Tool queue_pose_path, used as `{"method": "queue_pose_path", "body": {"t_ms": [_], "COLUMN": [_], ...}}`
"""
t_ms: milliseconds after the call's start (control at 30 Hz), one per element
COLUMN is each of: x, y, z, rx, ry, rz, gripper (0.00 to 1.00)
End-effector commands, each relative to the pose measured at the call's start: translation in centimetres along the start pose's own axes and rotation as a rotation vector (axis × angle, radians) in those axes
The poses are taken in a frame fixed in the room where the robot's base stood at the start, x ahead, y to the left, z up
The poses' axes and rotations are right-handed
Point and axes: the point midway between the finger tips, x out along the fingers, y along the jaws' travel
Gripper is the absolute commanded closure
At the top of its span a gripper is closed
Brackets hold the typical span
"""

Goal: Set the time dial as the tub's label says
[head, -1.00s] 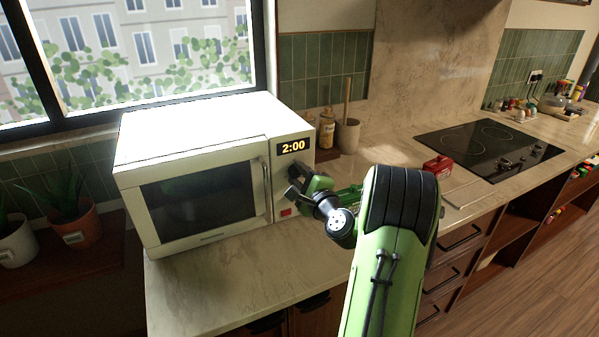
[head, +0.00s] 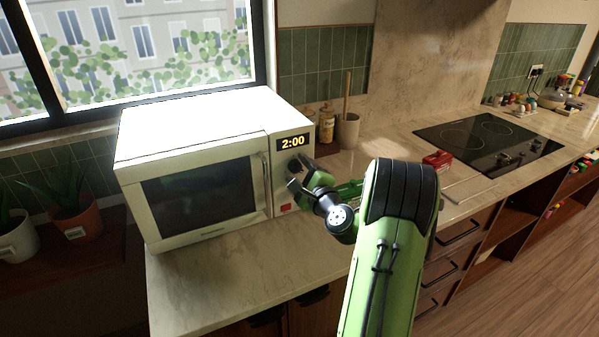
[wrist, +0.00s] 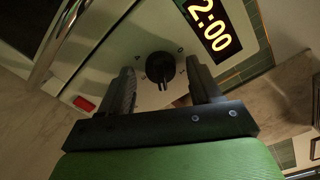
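The white microwave (head: 195,135) stands on the counter, its door closed. Its display (head: 293,142) reads 2:00; the display also shows in the wrist view (wrist: 209,22). The black round time dial (wrist: 160,66) sits on the panel with small marks around it; I cannot read its setting with certainty. My gripper (head: 294,176) is in front of the panel, below the display. In the wrist view my gripper (wrist: 163,88) is open, with the dial seen between its fingers and no clear contact. I cannot make out a tub with a readable label.
A red button (head: 286,207) is low on the panel, beside the door handle (head: 266,186). A red container (head: 437,161) sits near the black hob (head: 488,143). The front counter is clear.

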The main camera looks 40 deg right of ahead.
Motion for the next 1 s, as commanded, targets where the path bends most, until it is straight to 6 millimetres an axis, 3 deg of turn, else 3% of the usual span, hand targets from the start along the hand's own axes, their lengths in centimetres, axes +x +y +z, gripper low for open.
{"method": "queue_pose_path", "body": {"t_ms": [233,333,800,1000], "x": [-0.1,-1.3,-13.7,-15.3], "y": [-0.1,0.0,0.3,0.3], "z": [0.1,-0.2,-0.3,-0.2], "rx": [0.0,0.0,-0.005,-0.006], "ry": [-0.001,0.002,0.004,-0.003], "rz": [-0.002,-0.002,-0.007,-0.003], "gripper": [0.37,0.37,0.37,0.37]}}
